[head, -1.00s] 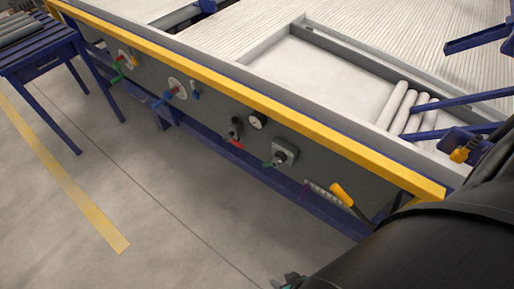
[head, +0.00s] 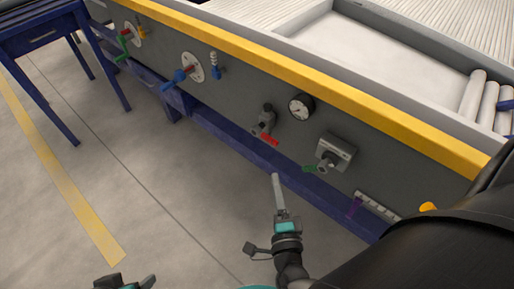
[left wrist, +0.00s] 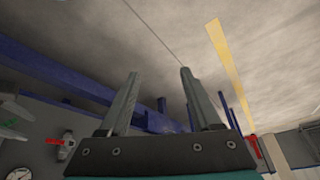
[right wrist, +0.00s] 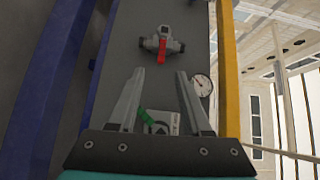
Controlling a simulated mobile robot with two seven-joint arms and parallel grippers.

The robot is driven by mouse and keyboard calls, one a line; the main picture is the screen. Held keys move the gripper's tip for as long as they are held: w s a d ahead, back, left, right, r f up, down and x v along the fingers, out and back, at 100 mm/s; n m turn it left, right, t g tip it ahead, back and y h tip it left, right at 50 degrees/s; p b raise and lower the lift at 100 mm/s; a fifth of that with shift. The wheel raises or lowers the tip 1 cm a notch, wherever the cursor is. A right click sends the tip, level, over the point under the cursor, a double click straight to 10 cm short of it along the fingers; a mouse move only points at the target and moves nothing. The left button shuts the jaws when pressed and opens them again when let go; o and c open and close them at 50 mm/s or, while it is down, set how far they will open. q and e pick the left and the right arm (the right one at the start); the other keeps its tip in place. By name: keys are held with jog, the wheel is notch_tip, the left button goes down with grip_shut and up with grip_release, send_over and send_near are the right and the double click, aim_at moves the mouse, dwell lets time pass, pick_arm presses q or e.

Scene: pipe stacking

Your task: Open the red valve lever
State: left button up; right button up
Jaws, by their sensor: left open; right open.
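The red valve lever (head: 269,140) is on a dark valve body (head: 265,119) on the grey side panel, left of a round gauge. In the right wrist view the red lever (right wrist: 162,48) crosses the grey valve, beyond and between my fingertips. My right gripper (head: 277,182) is below the lever in the head view, apart from it, fingers pointing up. Its jaws (right wrist: 160,75) are open and empty. My left gripper (head: 126,283) barely shows at the bottom edge; the left wrist view shows its jaws (left wrist: 159,75) open and empty, with a red lever (left wrist: 67,138) off to the left.
The gauge (head: 301,107) and a grey box with a green handle (head: 310,169) are right of the valve. Blue (head: 178,79) and green (head: 123,48) handles are farther left. A yellow rail (head: 330,86) runs above; a blue beam (head: 240,140) runs below. Floor in front is clear.

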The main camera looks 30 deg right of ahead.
aim_at(271, 143)
jog(key=shift+m+h, duration=0.3)
jog(key=shift+m, duration=0.2)
jog(key=b+x, duration=0.3)
jog(key=x, duration=1)
jog(key=shift+w+d+b, duration=0.25)
jog(key=shift+w+b, duration=0.05)
jog(key=shift+b, duration=0.1)
pick_arm(q)
jog(key=w+d+r+t+h, duration=0.1)
jog(key=w+d+t+h, duration=0.2)
jog(key=w+d+t, duration=0.2)
jog(key=shift+w+d+m+t+h, duration=0.3)
jog(key=shift+d+t, duration=0.4)
jog(key=shift+d, duration=0.6)
pick_arm(e)
jog(key=shift+x, duration=0.85)
jog(key=shift+r, duration=0.1)
jog(key=shift+c, duration=0.3)
grip_shut()
